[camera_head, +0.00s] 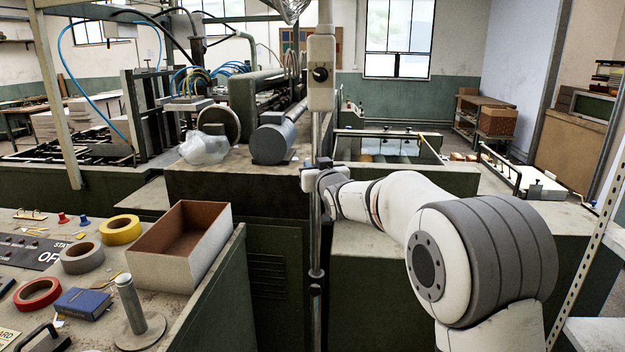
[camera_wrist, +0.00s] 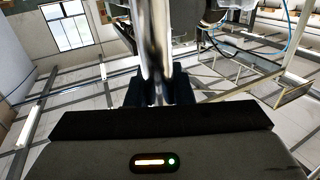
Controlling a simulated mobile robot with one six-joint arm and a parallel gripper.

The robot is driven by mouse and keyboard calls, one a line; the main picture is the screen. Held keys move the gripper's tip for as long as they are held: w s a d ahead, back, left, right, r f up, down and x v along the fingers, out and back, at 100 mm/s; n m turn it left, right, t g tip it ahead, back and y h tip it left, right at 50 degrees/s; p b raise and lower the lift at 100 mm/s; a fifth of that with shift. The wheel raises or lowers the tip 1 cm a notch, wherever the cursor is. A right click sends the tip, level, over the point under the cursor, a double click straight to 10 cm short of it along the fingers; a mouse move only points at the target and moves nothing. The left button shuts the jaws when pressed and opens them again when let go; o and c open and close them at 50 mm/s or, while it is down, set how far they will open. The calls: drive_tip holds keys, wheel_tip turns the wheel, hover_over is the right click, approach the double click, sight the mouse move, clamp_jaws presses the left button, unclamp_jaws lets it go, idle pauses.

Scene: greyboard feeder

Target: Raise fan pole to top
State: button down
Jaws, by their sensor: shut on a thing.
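The fan pole (camera_head: 316,235) is a thin upright metal pole in the middle of the head view. A cream control box with a dark knob (camera_head: 321,73) sits high on it, and part of the fan cage (camera_head: 289,8) shows at the top edge, cut off. A dark collar (camera_head: 316,275) is low on the pole. My gripper (camera_head: 316,178) is shut around the pole below the control box. In the wrist view the shiny pole (camera_wrist: 152,45) runs between the dark fingers of my gripper (camera_wrist: 150,92). The pole's base is hidden below the picture.
Green machinery (camera_head: 270,210) stands close behind the pole. A perforated upright (camera_head: 590,235) is at the right.

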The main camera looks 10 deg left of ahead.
drive_tip(key=shift+d+r, duration=0.1)
drive_tip(key=shift+r, duration=0.25)
drive_tip(key=c, duration=1.4)
unclamp_jaws()
drive_tip(key=shift+s+d, duration=0.1)
drive_tip(key=shift+o, duration=0.7)
drive_tip(key=shift+f, duration=0.15)
drive_tip(key=b+v, duration=0.2)
drive_tip(key=v, duration=0.5)
drive_tip(key=shift+s+d, duration=0.2)
drive_tip(key=shift+s, duration=0.1)
